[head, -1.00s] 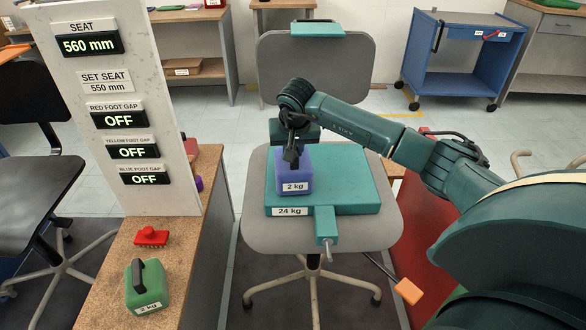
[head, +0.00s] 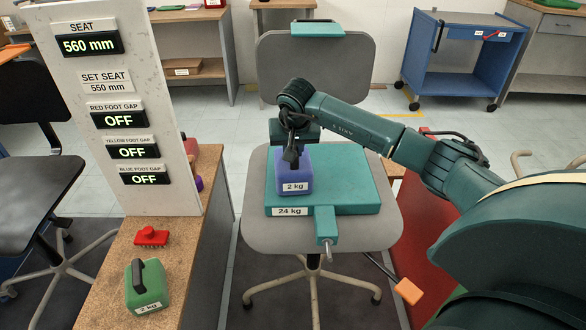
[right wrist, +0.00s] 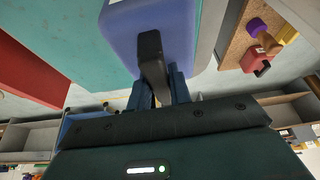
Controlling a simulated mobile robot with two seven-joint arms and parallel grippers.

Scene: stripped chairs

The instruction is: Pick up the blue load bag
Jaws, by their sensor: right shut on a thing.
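The blue load bag (head: 294,181), a violet-blue block labelled 2 kg, sits upright on the teal 24 kg plate (head: 345,190) on the chair seat. My right gripper (head: 291,152) reaches down from above and is shut on the bag's dark handle. In the right wrist view the bag (right wrist: 180,22) fills the upper middle, and its black handle (right wrist: 151,60) lies between the fingers of my right gripper (right wrist: 158,88). The bag appears to rest on the plate; any small gap cannot be told. My left gripper is not in view.
A display panel (head: 125,190) reads seat 560 mm, set seat 550 mm, and three foot gaps OFF. A green 2 kg bag (head: 146,287) and a red brush-like piece (head: 151,237) are on the left bench (head: 95,300). The grey chair's backrest (head: 315,70) stands behind. A blue cart (head: 455,65) is farther back.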

